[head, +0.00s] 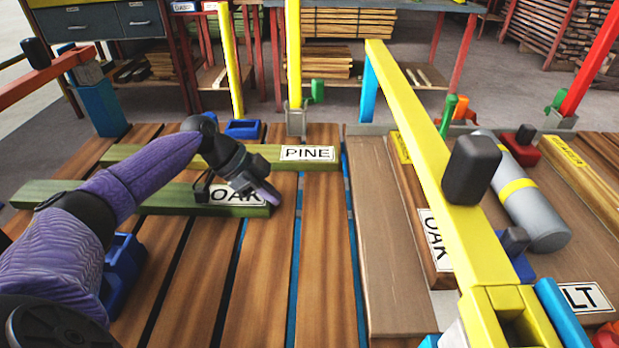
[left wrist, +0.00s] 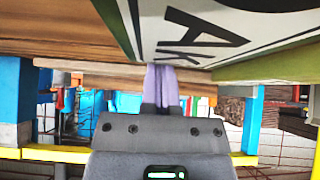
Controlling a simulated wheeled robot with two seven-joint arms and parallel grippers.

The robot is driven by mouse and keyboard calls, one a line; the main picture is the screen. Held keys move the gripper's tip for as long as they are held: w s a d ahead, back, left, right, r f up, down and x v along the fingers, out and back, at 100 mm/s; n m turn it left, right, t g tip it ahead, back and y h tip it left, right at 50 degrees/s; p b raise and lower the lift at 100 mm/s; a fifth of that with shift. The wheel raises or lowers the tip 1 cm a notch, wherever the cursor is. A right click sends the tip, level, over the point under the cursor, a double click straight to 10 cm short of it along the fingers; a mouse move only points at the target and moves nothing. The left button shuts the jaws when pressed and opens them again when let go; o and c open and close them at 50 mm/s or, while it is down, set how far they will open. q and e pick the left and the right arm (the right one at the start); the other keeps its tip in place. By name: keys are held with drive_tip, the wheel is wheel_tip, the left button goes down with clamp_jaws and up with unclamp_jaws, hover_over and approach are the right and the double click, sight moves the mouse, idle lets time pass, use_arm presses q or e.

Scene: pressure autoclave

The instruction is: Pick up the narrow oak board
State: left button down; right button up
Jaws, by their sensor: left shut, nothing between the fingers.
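A narrow greenish board (head: 150,196) with a white OAK label lies across the brown slats at the left. My left gripper (head: 266,196) is shut and empty at its right end, in front of part of the label. In the left wrist view the closed purple fingers (left wrist: 162,82) are beside the large label (left wrist: 205,35); I cannot tell whether they touch the board. A second board with an OAK label (head: 434,243) lies at the right, partly behind the yellow bar. My right gripper is not in view.
A similar greenish board labelled PINE (head: 270,158) lies just behind. A yellow bar (head: 425,150) with a dark block (head: 472,170) crosses the right side. A grey cylinder (head: 525,205) lies beyond it. A blue bin (head: 122,272) is partly hidden by my arm. The front middle slats are clear.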

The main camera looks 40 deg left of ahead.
sight(256, 199)
use_arm(q)
drive_tip(key=shift+s+a, duration=1.2)
drive_tip(key=shift+a, duration=0.3)
